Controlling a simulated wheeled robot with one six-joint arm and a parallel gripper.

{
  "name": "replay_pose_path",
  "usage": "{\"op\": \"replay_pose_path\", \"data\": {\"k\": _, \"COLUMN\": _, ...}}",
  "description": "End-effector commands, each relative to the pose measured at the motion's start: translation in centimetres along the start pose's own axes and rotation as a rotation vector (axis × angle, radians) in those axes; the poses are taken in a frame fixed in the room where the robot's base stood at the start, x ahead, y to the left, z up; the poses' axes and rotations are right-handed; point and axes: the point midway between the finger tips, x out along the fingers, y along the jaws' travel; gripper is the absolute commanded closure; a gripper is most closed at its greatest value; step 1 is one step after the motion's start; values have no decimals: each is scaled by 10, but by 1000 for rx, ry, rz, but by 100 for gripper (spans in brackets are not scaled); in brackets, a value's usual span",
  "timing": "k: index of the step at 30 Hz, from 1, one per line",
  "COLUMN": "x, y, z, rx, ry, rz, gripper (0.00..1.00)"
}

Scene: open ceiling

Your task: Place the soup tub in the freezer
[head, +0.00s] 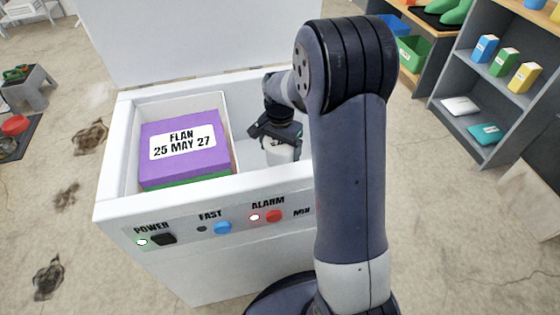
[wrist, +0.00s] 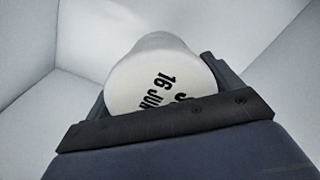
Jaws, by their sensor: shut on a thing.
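The soup tub (wrist: 150,82) is a white round tub with a lid; part of its black lettering, "16 JU...", shows in the wrist view. My gripper (head: 274,134) is shut on it, with a finger on either side. The tub also shows in the head view (head: 281,153), below my gripper, inside the open freezer (head: 118,180). The wrist view shows pale freezer walls around it. I cannot tell whether the tub touches the freezer floor. My arm hides the freezer's right part.
A purple box (head: 186,166) labelled "FLAN 25 MAY 27" fills the freezer's left side, with a green one under it. The white lid (head: 190,40) stands raised behind. The front panel (head: 190,233) has buttons and lights. Shelves (head: 500,75) stand at the right.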

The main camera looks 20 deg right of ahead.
Motion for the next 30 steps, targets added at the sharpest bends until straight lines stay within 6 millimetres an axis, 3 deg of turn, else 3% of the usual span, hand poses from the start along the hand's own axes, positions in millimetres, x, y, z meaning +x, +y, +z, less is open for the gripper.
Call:
{"op": "replay_pose_path", "data": {"k": 7, "x": 40, "y": 0, "z": 0, "rx": -1, "ry": -1, "rz": 1, "gripper": 57}}
{"op": "replay_pose_path", "data": {"k": 20, "x": 47, "y": 0, "z": 0, "rx": -1, "ry": 0, "rz": 0, "gripper": 57}}
{"op": "replay_pose_path", "data": {"k": 21, "x": 46, "y": 0, "z": 0, "rx": -1, "ry": -1, "rz": 1, "gripper": 11}}
{"op": "replay_pose_path", "data": {"k": 25, "x": 46, "y": 0, "z": 0, "rx": -1, "ry": -1, "rz": 1, "gripper": 0}}
{"op": "replay_pose_path", "data": {"k": 30, "x": 46, "y": 0, "z": 0, "rx": -1, "ry": -1, "rz": 1, "gripper": 0}}
